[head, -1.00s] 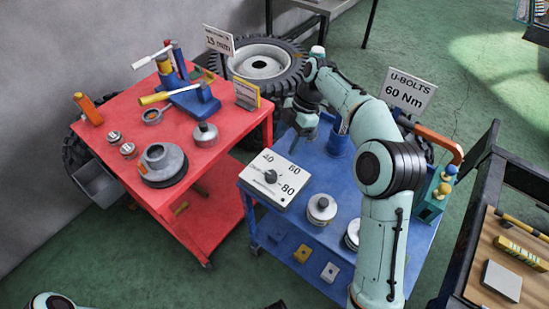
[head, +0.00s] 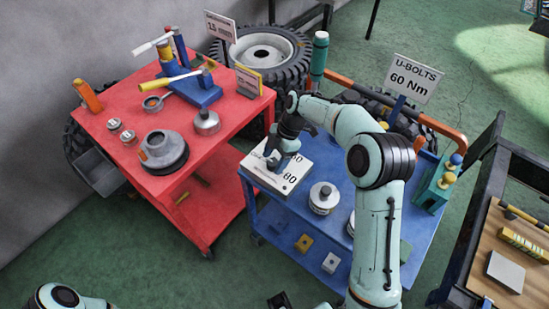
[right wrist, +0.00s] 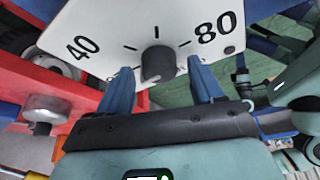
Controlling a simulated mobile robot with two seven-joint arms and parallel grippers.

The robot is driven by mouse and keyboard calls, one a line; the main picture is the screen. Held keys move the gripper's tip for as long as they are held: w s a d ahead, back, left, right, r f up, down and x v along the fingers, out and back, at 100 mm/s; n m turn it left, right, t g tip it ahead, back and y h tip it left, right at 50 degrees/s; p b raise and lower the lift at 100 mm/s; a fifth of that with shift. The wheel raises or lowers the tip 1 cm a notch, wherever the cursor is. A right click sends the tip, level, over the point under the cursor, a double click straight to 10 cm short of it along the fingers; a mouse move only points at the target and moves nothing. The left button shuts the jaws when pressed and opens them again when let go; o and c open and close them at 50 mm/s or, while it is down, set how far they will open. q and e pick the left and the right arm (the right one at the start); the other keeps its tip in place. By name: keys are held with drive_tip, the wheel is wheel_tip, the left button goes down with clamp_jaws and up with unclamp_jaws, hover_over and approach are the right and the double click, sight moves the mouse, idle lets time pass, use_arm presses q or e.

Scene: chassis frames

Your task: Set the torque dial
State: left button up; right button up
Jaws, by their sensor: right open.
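The torque dial is a white box (head: 290,184) with a dark knob on the blue cart; 80 shows in the head view and the rest is partly covered by my right gripper (head: 277,158). In the right wrist view the white face shows 40 on the left and 80 on the right, with tick marks between. The round dark knob (right wrist: 157,63) sits between the two blue fingers of my open right gripper (right wrist: 159,68), with gaps on both sides. I cannot make out where the knob points. A sign (head: 413,79) reads U-BOLTS 60 Nm.
The blue cart (head: 328,226) also holds a round metal canister (head: 323,198) right of the dial and a green holder (head: 437,188). The red cart (head: 114,98) with tools stands at left. A dark-framed bench (head: 478,200) is at right.

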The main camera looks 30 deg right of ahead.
drive_tip(key=c, duration=1)
